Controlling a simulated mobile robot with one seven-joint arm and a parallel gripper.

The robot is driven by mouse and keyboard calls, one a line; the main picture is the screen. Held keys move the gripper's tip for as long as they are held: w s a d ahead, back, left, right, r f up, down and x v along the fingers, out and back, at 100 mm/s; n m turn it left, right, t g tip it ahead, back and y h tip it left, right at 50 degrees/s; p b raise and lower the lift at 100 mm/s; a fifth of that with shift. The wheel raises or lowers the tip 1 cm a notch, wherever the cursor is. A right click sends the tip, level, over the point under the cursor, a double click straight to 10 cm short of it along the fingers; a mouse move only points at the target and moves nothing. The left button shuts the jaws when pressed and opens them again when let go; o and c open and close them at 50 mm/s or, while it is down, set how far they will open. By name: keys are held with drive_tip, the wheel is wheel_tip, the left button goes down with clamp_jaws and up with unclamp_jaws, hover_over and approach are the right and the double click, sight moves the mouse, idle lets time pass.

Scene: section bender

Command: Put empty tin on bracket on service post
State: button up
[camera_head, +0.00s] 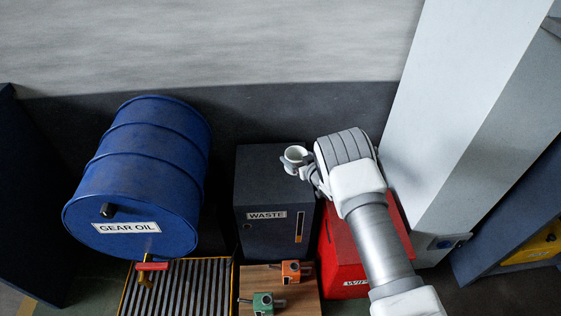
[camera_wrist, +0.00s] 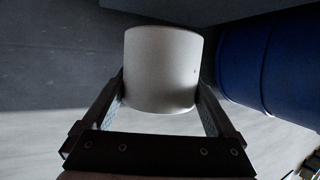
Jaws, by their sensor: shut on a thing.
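The empty tin, a plain pale cylinder, is between the two fingers of my gripper (camera_wrist: 160,88), which is shut on it. The tin (camera_wrist: 160,65) fills the middle of the wrist view, with a finger against each side. In the head view the tin (camera_head: 295,153) is held above the dark waste cabinet, with its open round top visible. My gripper (camera_head: 303,166) reaches it from the right. I cannot make out a bracket or tell which structure is the service post.
A blue gear oil drum (camera_head: 140,170) lies left, over a grating (camera_head: 180,288). The waste cabinet (camera_head: 265,190) stands below the tin. A red bin (camera_head: 342,250) and pale column (camera_head: 455,110) are right.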

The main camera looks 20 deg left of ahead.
sight(302, 149)
drive_tip(key=shift+w+d+r, duration=0.35)
drive_tip(key=shift+d+r, duration=0.2)
drive_tip(key=shift+d, duration=0.3)
drive_tip(key=shift+w+d+r, duration=0.3)
drive_tip(key=shift+d+r, duration=0.2)
drive_tip(key=shift+d, duration=0.3)
